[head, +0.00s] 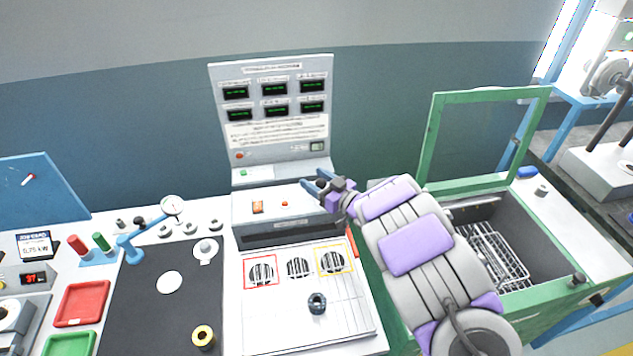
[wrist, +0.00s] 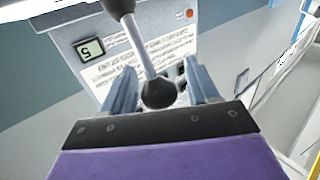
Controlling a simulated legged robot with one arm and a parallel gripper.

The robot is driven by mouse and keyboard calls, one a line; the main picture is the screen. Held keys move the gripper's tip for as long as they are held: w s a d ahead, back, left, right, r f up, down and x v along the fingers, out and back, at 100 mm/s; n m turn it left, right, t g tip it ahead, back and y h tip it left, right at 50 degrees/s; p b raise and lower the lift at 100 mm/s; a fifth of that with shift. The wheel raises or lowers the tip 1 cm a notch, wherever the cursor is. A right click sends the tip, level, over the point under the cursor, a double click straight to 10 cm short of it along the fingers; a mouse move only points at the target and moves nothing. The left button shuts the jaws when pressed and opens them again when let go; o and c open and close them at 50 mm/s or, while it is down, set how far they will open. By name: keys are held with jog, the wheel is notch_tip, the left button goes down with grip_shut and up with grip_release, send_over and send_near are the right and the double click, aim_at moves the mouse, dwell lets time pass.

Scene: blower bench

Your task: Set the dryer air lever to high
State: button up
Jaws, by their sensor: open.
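The lever (wrist: 143,45) shows in the wrist view as a thin metal rod with a dark round end at the top and a black ball (wrist: 158,92) at the lower end. My gripper (wrist: 157,70) is open, with one finger on each side of the black ball. I cannot tell whether either finger touches it. In the head view my gripper (head: 311,179) is at the right side of the grey console (head: 280,205), just below its upright panel (head: 271,105). The lever cannot be made out there; my gripper and arm cover that spot.
The console's white top (head: 270,320) carries round grilles, two framed red and yellow, and a dark knob (head: 317,303). A green-framed bin (head: 540,235) with a wire rack stands at right. A black mat (head: 150,310) and trays lie at left. Open air lies before the panel.

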grip_shut()
dwell(0.6)
